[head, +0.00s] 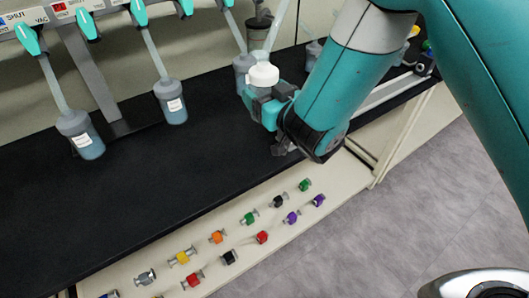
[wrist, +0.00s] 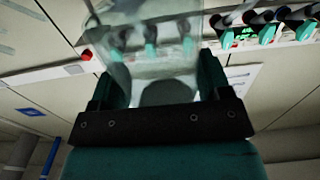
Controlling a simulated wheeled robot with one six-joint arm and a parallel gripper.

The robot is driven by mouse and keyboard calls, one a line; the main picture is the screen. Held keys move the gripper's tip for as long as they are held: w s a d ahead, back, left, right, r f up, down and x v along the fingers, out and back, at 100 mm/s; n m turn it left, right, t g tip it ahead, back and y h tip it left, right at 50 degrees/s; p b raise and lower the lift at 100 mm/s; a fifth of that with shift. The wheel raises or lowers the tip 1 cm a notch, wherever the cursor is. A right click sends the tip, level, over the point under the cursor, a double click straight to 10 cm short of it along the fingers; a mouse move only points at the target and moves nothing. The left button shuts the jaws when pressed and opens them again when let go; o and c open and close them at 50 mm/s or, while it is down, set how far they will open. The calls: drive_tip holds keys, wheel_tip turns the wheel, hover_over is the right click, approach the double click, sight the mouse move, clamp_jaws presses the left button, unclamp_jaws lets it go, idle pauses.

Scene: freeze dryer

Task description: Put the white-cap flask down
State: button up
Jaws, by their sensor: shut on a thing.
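The white-cap flask (head: 263,75) is upright in my gripper (head: 264,103) in the head view, over the black bench top (head: 130,190). Its white cap shows above the jaws; its lower body is hidden by the gripper and arm. In the wrist view the clear flask body (wrist: 150,45) stands between the two teal fingers of my gripper (wrist: 163,88), which is shut on it. I cannot tell whether the flask's base touches the bench.
Grey-capped flasks (head: 80,135) (head: 172,102) hang from the teal-valved manifold at the back. More stand behind my gripper. The black bench's left and middle front are clear. Coloured clamp fittings (head: 217,237) lie on a pale surface below the front edge.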

wheel_tip(320, 180, down, 16)
drive_tip(key=b, duration=1.2)
drive_tip(key=shift+r, duration=0.25)
drive_tip(key=shift+f+b, duration=0.15)
drive_tip(key=shift+b, duration=0.15)
drive_tip(key=o, duration=1)
